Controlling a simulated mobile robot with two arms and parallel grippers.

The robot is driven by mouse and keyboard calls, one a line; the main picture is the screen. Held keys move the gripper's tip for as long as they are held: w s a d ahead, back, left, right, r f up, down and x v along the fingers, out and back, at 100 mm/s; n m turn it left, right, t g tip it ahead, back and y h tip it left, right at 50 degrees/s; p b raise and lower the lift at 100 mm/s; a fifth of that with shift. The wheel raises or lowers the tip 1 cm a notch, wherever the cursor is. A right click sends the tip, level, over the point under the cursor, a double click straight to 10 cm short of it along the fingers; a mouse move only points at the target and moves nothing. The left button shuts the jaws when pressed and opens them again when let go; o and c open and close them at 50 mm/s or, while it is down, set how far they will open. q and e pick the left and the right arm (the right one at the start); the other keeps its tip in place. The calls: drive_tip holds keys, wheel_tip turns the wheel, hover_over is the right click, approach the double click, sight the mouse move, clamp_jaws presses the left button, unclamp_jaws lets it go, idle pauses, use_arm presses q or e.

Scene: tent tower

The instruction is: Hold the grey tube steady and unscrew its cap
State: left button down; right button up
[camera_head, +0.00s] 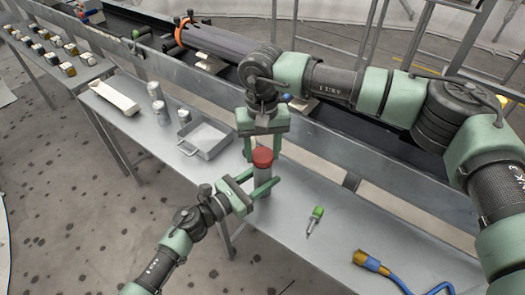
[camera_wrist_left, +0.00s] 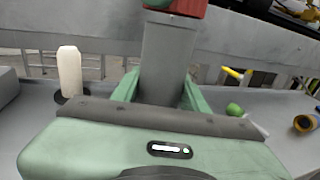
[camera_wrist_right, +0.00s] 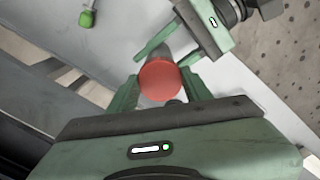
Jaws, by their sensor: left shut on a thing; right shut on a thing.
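The grey tube (camera_head: 262,185) stands upright at the front edge of the table, with a red cap (camera_head: 263,157) on its top. My left gripper (camera_head: 260,186) comes in from the lower left and is shut around the tube's body; the tube (camera_wrist_left: 167,62) rises between its fingers in the left wrist view. My right gripper (camera_head: 263,152) reaches down from above and is shut on the cap, which shows as a red disc (camera_wrist_right: 160,80) between its fingers in the right wrist view. The cap sits on the tube with no gap that I can see.
A grey open tray (camera_head: 205,138), several pale cylinders (camera_head: 158,103) and a white trough (camera_head: 108,96) are to the left. A green-handled screwdriver (camera_head: 316,217) and a blue cable with a yellow plug (camera_head: 370,262) lie to the right. A metal rail runs behind.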

sight(263, 155)
drive_tip(key=shift+r, duration=2)
use_arm(q)
drive_tip(key=c, duration=0.7)
unclamp_jaws()
